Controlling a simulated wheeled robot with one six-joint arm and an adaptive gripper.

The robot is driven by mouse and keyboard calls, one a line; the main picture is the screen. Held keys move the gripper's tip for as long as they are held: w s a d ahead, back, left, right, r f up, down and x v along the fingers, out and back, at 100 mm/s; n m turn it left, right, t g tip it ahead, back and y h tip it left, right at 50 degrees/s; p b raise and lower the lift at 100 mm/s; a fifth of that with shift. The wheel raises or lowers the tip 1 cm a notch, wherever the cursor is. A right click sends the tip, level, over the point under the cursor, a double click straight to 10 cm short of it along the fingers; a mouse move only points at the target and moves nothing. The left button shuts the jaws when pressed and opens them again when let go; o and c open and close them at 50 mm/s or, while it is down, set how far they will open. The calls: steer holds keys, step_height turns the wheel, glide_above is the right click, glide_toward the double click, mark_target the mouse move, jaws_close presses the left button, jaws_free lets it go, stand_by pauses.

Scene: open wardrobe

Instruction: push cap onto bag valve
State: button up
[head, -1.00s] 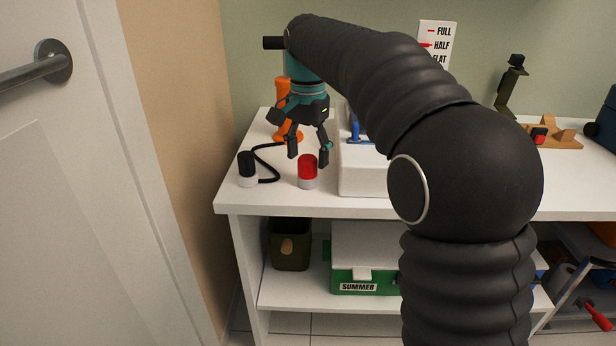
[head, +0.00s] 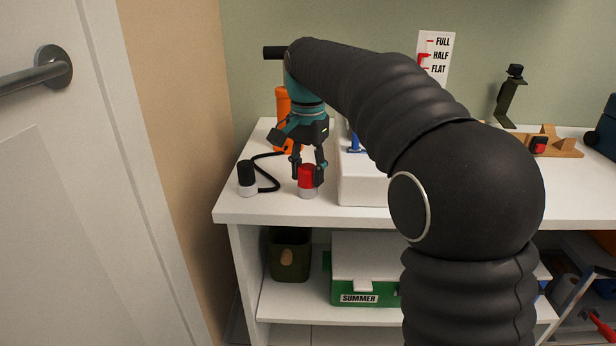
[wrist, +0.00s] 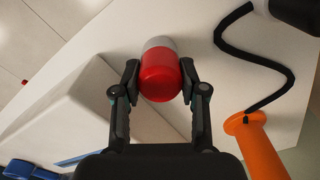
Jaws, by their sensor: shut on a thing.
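A red cap (head: 306,175) sits upright on a short grey-white base (head: 308,193) near the front left of the white counter. My gripper (head: 307,172) points down from above, its fingers closed on both sides of the cap. The wrist view shows the red cap (wrist: 160,78) between the two fingertips (wrist: 160,82), with the grey-white base (wrist: 160,42) beyond it. I cannot tell whether cap and base are joined. A white block (head: 364,188) stands just right of the gripper, with a blue piece (head: 355,145) at its back left. No part is clearly recognisable as the bag valve.
A black cylinder on a white foot (head: 247,175) stands left of the cap; its black hose (head: 268,180) runs back to an orange pump (head: 283,104). A FULL/HALF/FLAT gauge (head: 436,85) is behind. A wooden stand (head: 562,146) is right. The counter's front edge is close.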

mark_target(308, 167)
jaws_close()
steer(key=shift+r+p, duration=1.3)
steer(key=shift+p, duration=0.4)
stand_by(1.2)
steer(key=shift+r+p, duration=0.85)
steer(key=shift+r, duration=1.05)
